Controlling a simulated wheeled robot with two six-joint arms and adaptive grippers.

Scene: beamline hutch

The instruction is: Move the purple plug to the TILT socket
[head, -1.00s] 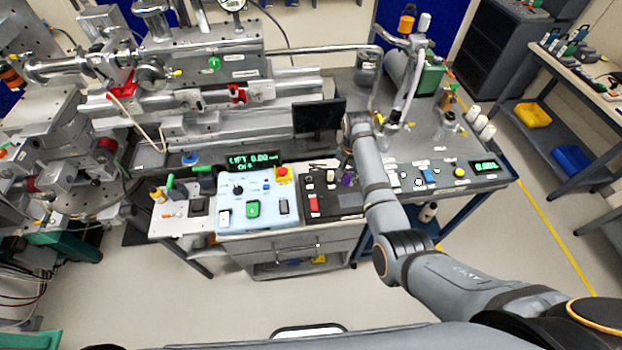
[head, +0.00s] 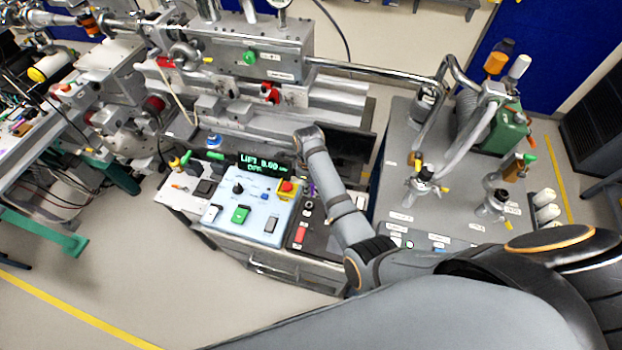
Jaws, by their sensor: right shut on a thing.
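The purple plug (head: 312,187) shows as a small purple patch at the dark socket panel (head: 318,238), just left of my right forearm. My right gripper (head: 311,180) is at the plug and shut on it; my own wrist and arm hide most of the fingers. I cannot tell whether the plug is seated or lifted clear. The TILT socket cannot be picked out, as the panel labels are too small to read. My left gripper is not in view.
Left of the panel stands a pale blue control box (head: 250,208) with a red button (head: 287,186) and a green switch. A LIFT display (head: 262,164) stands behind it.

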